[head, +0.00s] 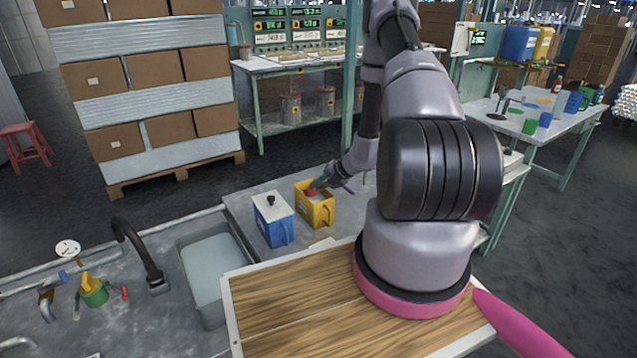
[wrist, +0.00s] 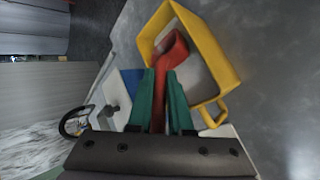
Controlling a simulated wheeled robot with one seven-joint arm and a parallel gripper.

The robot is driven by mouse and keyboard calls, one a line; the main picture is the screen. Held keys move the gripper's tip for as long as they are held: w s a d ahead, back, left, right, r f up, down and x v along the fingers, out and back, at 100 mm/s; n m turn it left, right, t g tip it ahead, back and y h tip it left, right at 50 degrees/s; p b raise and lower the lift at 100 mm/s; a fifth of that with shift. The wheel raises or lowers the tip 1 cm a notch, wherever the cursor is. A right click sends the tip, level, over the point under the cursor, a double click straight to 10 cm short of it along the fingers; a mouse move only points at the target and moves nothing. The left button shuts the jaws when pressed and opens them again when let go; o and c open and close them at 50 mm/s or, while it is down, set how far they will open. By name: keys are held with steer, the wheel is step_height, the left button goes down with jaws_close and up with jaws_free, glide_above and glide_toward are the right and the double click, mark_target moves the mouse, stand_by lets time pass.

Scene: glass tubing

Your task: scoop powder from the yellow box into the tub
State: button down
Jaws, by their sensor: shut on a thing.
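The yellow box (head: 322,215) stands open on the grey bench beyond the wooden board, with pale powder inside. In the wrist view the yellow box (wrist: 222,62) is below and ahead of my gripper (wrist: 161,76). The gripper's green fingers are shut on the handle of a red scoop (wrist: 174,48). The scoop's head reaches over or into the box opening; I cannot tell whether it touches the powder or holds any. In the head view my gripper (head: 319,186) is at the box's top rim. I cannot pick out the tub with certainty.
A blue box (head: 272,222) with a pale lid and dark knob stands just left of the yellow one. A grey basin (head: 190,240) and a black faucet (head: 143,258) are to the left. The wooden board (head: 290,310) in front is bare.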

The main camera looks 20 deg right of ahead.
steer(key=shift+r, duration=4.35)
steer(key=shift+r+t+y, duration=0.3)
steer(key=shift+r+t, duration=0.2)
steer(key=shift+t, duration=0.6)
steer(key=shift+r+n+t+y, duration=0.65)
steer(key=shift+r+t, duration=0.4)
steer(key=shift+t, duration=0.65)
